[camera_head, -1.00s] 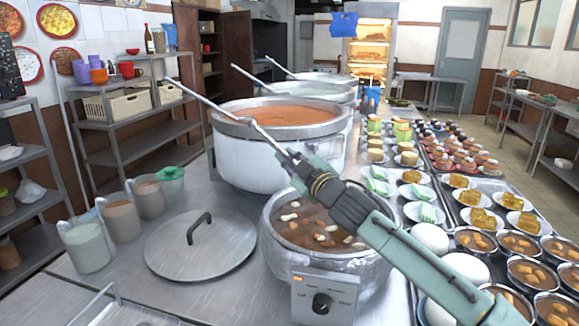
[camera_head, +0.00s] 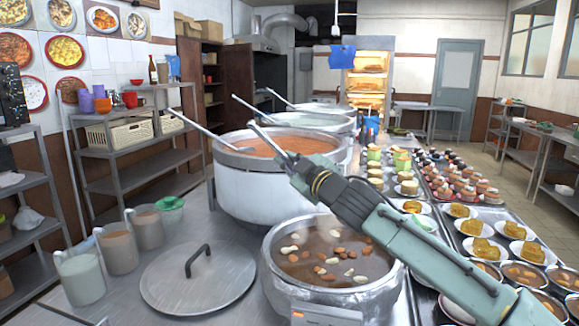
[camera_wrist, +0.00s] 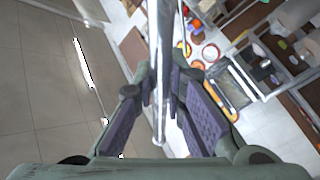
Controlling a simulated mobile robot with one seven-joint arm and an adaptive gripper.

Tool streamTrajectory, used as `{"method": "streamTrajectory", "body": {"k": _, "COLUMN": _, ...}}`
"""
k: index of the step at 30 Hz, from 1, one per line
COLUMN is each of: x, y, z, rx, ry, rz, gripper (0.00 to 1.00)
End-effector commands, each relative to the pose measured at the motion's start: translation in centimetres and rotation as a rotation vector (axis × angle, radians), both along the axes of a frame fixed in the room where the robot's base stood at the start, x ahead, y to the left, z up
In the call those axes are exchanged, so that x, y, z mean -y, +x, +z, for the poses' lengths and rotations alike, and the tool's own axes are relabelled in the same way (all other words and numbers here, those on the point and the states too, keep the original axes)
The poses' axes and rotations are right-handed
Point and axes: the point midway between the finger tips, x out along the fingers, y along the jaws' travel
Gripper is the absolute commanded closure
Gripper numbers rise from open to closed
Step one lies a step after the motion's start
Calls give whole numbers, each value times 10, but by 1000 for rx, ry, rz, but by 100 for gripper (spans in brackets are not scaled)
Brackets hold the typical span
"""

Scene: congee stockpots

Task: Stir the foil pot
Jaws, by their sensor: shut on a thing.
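The crinkled silver foil pot (camera_head: 335,297) stands at the front, holding brown broth (camera_head: 325,262) with orange-brown and white pieces. My gripper (camera_head: 284,155) is above and behind it, in front of the large pot of red-orange food (camera_head: 262,188). It is shut on a thin metal rod (camera_head: 262,135), which looks like a utensil handle. The rod points up and left in the head view, and its far end is not clear. In the wrist view the rod (camera_wrist: 161,60) runs between the two purple-padded fingers. A separate ladle (camera_head: 200,128) leans on the large pot's left rim.
A lid (camera_head: 175,285) lies left of the foil pot, near several jugs (camera_head: 118,250). Two more pots with ladles stand behind the large pot. Plates of food (camera_head: 485,250) and bowls crowd the right side. Bare counter (camera_head: 205,225) lies left of the pots.

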Motion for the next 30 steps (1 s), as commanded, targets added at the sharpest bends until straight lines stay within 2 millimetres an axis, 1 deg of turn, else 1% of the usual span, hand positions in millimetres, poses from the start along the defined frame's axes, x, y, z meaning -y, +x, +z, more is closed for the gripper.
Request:
{"method": "streamTrajectory", "body": {"k": 6, "x": 0, "y": 0, "z": 1, "rx": 6, "ry": -17, "rz": -1, "gripper": 100}}
{"method": "streamTrajectory", "body": {"k": 12, "x": 0, "y": 0, "z": 2, "rx": 35, "ry": -137, "rz": -3, "gripper": 100}}
{"method": "streamTrajectory", "body": {"k": 16, "x": 1, "y": 0, "z": 1, "rx": 47, "ry": -188, "rz": -1, "gripper": 100}}
{"method": "streamTrajectory", "body": {"k": 30, "x": 0, "y": -1, "z": 0, "rx": 49, "ry": -197, "rz": 0, "gripper": 100}}
